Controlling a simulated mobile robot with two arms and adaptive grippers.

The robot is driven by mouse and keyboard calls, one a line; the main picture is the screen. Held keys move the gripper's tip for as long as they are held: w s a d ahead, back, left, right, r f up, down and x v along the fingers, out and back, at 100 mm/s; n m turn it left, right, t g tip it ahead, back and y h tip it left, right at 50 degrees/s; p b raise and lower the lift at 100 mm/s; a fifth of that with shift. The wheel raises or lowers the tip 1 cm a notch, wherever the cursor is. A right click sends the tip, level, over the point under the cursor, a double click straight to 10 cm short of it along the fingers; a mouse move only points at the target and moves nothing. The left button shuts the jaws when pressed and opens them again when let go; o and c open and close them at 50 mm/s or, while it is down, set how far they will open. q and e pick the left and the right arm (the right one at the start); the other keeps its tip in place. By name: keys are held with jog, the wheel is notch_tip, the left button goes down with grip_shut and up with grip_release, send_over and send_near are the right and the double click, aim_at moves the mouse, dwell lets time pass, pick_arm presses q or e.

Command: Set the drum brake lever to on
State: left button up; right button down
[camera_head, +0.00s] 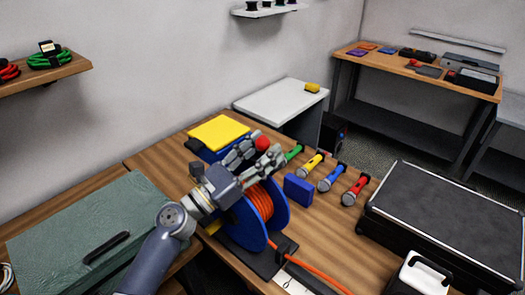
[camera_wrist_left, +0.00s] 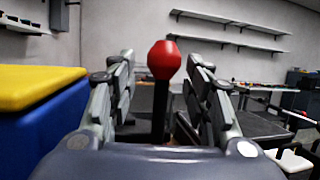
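The cable drum has blue flanges (camera_head: 247,222) and orange cable (camera_head: 260,203) wound on it. It stands on the wooden workbench. The brake lever's red knob (camera_head: 262,143) shows just beyond the left gripper's fingers. In the left wrist view the red knob (camera_wrist_left: 163,60) tops an upright dark shaft (camera_wrist_left: 160,110). My left gripper (camera_head: 267,149) reaches over the drum from the left. In the left wrist view its two fingers (camera_wrist_left: 163,70) stand apart on either side of the lever, with gaps on both sides. The lever's base is hidden. My right gripper is not in view.
A blue box with a yellow lid (camera_head: 219,132) stands close behind the left gripper. A blue block (camera_head: 298,190) and several microphones (camera_head: 331,178) lie right of the drum. A black case (camera_head: 450,220) is at right, a green case (camera_head: 80,225) at left.

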pick_arm(q)
jog(key=v, duration=1.2)
dwell(0.4)
